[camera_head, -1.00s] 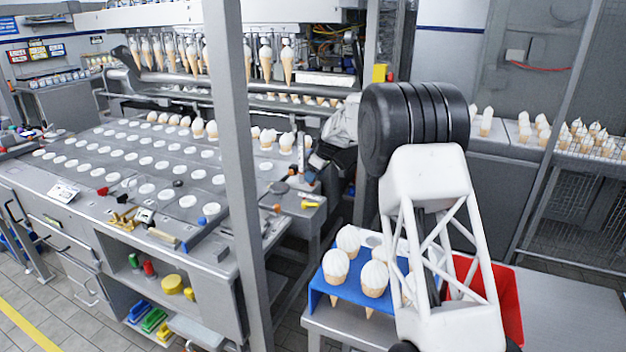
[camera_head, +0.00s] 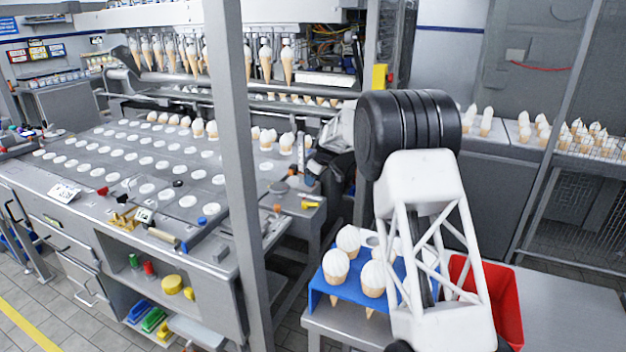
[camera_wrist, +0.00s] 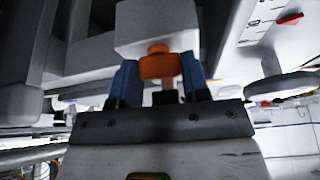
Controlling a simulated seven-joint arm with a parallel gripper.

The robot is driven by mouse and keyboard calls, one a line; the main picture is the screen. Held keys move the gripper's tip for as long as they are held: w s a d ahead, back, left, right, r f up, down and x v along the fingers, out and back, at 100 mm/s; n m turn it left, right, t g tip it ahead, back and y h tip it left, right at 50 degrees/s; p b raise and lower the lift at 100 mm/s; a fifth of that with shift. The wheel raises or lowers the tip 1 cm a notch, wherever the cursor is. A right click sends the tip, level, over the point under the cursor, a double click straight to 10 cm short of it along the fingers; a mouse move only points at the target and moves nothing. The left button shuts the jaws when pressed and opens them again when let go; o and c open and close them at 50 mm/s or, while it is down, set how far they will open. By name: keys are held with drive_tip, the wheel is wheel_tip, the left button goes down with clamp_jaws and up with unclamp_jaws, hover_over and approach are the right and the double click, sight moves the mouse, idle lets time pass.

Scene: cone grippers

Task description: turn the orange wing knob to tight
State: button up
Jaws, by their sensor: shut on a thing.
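The orange wing knob (camera_wrist: 158,67) shows in the middle of the wrist view, in front of a pale grey block (camera_wrist: 157,26). My gripper (camera_wrist: 159,62) is shut on the knob, with one blue finger at each side of it. The knob's far side and any tight mark are hidden, so I cannot tell its turn angle. In the head view my gripper (camera_head: 314,172) is small and dark beside the right end of the machine table. The knob cannot be made out there.
A grey upright post (camera_head: 238,190) stands left of my arm. A blue rack (camera_head: 345,290) of cones and a red bin (camera_head: 497,296) sit on the front bench. The machine table (camera_head: 120,172) with white discs spreads left.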

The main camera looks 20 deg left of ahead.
drive_tip(key=shift+m+t, duration=0.3)
drive_tip(key=shift+m, duration=0.5)
drive_tip(key=shift+c, duration=0.2)
drive_tip(key=o, duration=0.9)
drive_tip(key=shift+r, duration=0.15)
drive_tip(key=shift+v, duration=3.8)
drive_tip(key=shift+s, duration=0.1)
drive_tip(key=shift+c, duration=0.4)
